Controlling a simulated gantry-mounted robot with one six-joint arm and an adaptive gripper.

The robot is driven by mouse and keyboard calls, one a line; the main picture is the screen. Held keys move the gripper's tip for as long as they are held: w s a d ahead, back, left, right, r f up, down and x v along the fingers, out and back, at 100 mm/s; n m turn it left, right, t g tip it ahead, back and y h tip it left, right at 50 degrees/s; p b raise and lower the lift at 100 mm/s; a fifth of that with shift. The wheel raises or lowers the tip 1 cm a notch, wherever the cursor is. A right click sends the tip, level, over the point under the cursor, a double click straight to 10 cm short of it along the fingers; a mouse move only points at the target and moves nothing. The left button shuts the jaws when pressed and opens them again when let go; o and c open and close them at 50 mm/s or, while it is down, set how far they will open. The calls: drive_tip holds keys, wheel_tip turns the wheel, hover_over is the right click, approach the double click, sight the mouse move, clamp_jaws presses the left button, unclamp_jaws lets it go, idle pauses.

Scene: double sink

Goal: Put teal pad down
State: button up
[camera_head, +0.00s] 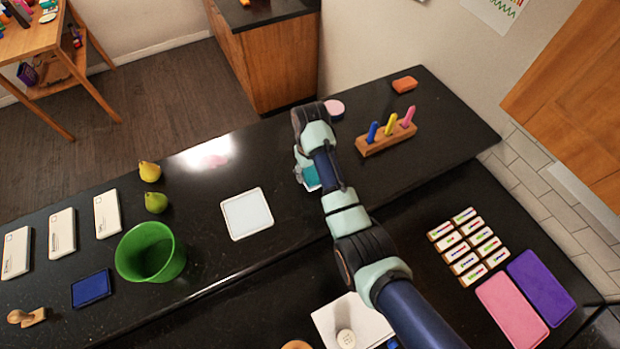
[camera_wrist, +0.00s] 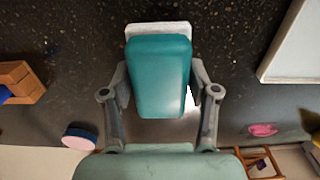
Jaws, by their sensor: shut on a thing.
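The teal pad (camera_wrist: 160,75) is a teal block with a white edge, held between the two fingers of my gripper (camera_wrist: 160,95) in the wrist view. In the head view, part of the teal pad (camera_head: 311,176) shows beside my arm, over the black counter. My gripper (camera_head: 303,165) is shut on it, and my arm hides much of both. I cannot tell whether the pad touches the counter.
A white square tray (camera_head: 247,214) lies to the left, with bare counter between. A wooden holder (camera_head: 386,140) with colored pegs stands to the right. A pink round item (camera_head: 334,107) is behind my arm. A green cup (camera_head: 150,252) stands further left.

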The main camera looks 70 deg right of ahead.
sight(310, 178)
drive_tip(key=shift+f, duration=1.9)
drive_tip(key=shift+f, duration=0.2)
drive_tip(key=o, duration=1)
drive_tip(key=shift+r, duration=0.15)
wheel_tip(310, 178, up, 12)
drive_tip(key=p, duration=0.2)
drive_tip(key=shift+r+p, duration=0.15)
drive_tip(key=shift+p, duration=0.2)
